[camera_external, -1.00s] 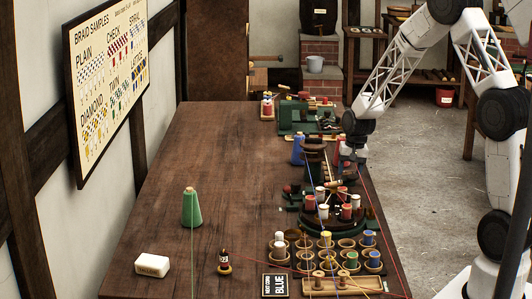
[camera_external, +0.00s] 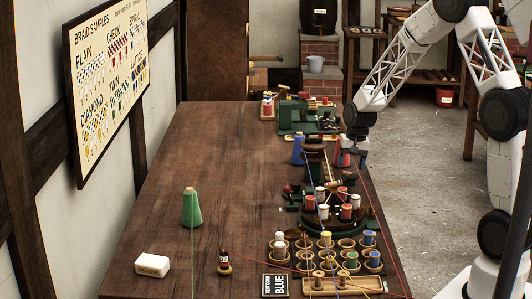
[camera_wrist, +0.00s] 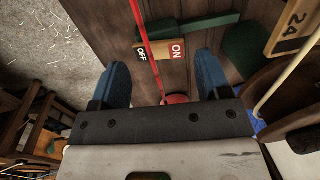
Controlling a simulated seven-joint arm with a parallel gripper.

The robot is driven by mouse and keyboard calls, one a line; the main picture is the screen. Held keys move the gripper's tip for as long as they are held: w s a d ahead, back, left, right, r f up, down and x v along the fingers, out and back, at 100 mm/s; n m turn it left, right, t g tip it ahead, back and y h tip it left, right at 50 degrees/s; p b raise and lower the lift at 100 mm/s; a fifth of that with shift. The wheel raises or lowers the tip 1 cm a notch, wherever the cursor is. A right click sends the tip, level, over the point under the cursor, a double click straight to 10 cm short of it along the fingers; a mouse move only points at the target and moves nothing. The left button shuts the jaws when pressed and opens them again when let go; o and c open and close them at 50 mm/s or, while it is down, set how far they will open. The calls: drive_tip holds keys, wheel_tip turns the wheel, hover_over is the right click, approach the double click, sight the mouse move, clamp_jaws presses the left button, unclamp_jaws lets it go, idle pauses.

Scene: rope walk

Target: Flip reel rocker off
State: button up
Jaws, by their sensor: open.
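I cannot tell which half is pressed down. My gripper (camera_wrist: 162,62) is open, its two blue fingers apart, with the rocker between and beyond their tips. Nothing is held. In the external view my gripper (camera_external: 354,156) hangs at the bench's right edge, close to a red cone (camera_external: 342,155); the rocker cannot be made out there.
A taut red cord (camera_wrist: 146,45) crosses the OFF side of the rocker between my fingers. The bench's left half (camera_external: 190,150) is mostly clear, with a green cone (camera_external: 191,210).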

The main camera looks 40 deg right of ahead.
drive_tip(key=shift+s+d+r, duration=0.15)
drive_tip(key=shift+r, duration=1.15)
drive_tip(key=shift+s+d+r, duration=0.1)
drive_tip(key=shift+r, duration=1.15)
drive_tip(key=s+a+r+n, duration=0.2)
drive_tip(key=s+a+r, duration=0.2)
drive_tip(key=s+r, duration=0.45)
drive_tip(key=s+a+r+n, duration=0.2)
drive_tip(key=s+a+r, duration=0.3)
drive_tip(key=s+r, duration=0.3)
drive_tip(key=s+a+r+n, duration=0.1)
drive_tip(key=s+a+n, duration=0.1)
drive_tip(key=s, duration=0.9)
drive_tip(key=s+a+r+n+t+h, duration=0.1)
drive_tip(key=s+a+r+n, duration=0.1)
drive_tip(key=s, duration=0.9)
drive_tip(key=shift+s+a+r+n+t, duration=0.3)
drive_tip(key=shift+s+n, duration=0.1)
